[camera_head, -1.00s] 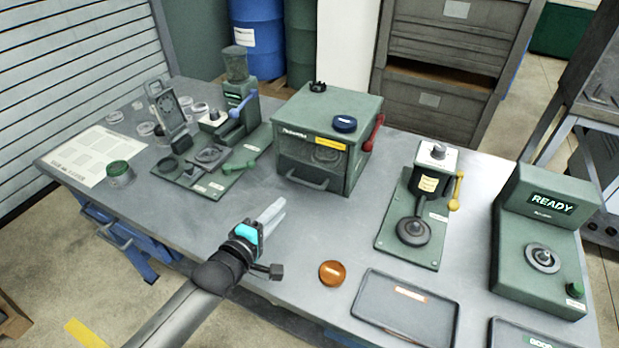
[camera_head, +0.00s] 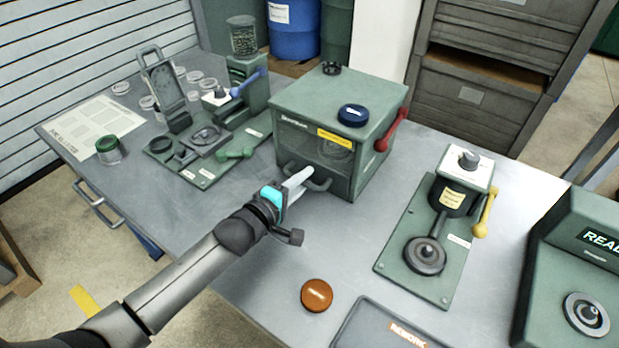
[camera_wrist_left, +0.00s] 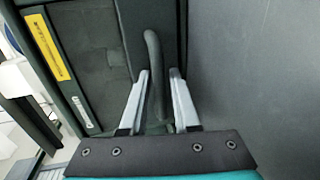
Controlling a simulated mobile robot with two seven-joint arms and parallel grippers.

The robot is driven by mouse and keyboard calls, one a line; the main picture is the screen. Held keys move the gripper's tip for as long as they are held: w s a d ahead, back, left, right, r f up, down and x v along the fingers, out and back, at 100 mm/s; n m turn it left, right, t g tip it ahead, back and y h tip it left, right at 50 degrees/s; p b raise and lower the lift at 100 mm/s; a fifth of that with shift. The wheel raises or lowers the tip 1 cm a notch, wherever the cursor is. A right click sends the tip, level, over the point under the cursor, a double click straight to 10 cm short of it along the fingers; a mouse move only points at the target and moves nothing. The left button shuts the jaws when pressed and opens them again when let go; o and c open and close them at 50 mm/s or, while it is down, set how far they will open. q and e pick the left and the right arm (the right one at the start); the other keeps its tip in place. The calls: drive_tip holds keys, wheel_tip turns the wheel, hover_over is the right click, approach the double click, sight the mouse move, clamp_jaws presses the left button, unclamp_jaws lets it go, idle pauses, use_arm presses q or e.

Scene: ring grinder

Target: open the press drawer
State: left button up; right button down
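The press (camera_head: 336,130) is a green box with a dark front window, a yellow label and a red lever on its right side. Its drawer handle (camera_head: 325,184), a dark bar low on the front, also shows in the left wrist view (camera_wrist_left: 152,45). The drawer front looks closed. My left gripper (camera_head: 302,177) is at this handle. In the left wrist view its two pale fingers (camera_wrist_left: 159,73) stand apart, one on each side of the handle bar, with a visible gap. My right gripper is out of view.
Left of the press stands a green grinder station (camera_head: 215,140) with a blue lever. To the right are a yellow-levered station (camera_head: 440,225) and a machine with a display (camera_head: 590,240). An orange puck (camera_head: 317,295) and a rework tray (camera_head: 385,330) lie in front. The table before the press is mostly clear.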

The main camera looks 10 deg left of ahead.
use_arm(q)
clamp_jaws()
idle(1.5)
